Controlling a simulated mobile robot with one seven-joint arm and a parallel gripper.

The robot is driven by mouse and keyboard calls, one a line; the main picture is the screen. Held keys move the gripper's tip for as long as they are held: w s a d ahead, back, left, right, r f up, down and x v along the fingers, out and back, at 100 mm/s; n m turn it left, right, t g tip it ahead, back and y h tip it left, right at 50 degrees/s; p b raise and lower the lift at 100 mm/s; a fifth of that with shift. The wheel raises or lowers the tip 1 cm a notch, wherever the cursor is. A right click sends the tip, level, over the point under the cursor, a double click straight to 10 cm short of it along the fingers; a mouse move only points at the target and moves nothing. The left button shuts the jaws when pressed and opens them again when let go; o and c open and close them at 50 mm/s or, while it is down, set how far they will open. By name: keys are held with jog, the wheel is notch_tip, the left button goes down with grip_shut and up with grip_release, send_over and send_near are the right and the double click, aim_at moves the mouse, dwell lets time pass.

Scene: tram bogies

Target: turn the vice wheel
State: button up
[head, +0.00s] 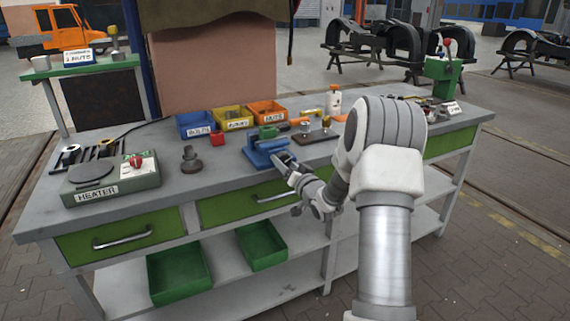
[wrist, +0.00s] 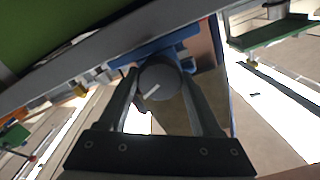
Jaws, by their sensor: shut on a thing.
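The blue vice (head: 262,153) stands on the workbench near its front edge, right of centre-left; its blue body also shows in the wrist view (wrist: 150,50). The vice wheel (wrist: 160,84) is a round grey disc with a white mark, seen face-on in the wrist view. My gripper (wrist: 163,80) is shut on the wheel, with one finger on each side of it. In the head view my gripper (head: 284,162) reaches the front of the vice, and the wheel is hard to make out there.
Blue, yellow and orange bins (head: 235,118) stand behind the vice. A heater (head: 112,184) with a red knob and a dark stepped part (head: 191,160) stand to the left. A bottle (head: 333,101) and a green press (head: 441,77) are to the right. Drawers (head: 262,194) lie below.

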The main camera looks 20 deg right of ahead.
jog(key=m+p, duration=0.1)
jog(key=m, duration=0.5)
jog(key=shift+r+m+p, duration=0.1)
jog(key=shift+m+p, duration=0.2)
jog(key=shift+p, duration=0.05)
jog(key=m+p, duration=0.2)
jog(key=m, duration=0.4)
jog(key=m+p, duration=0.2)
jog(key=m, duration=0.3)
jog(key=shift+m, duration=0.4)
jog(key=m, duration=0.5)
jog(key=shift+m, duration=0.3)
jog(key=shift+m, duration=0.3)
jog(key=o, duration=1.4)
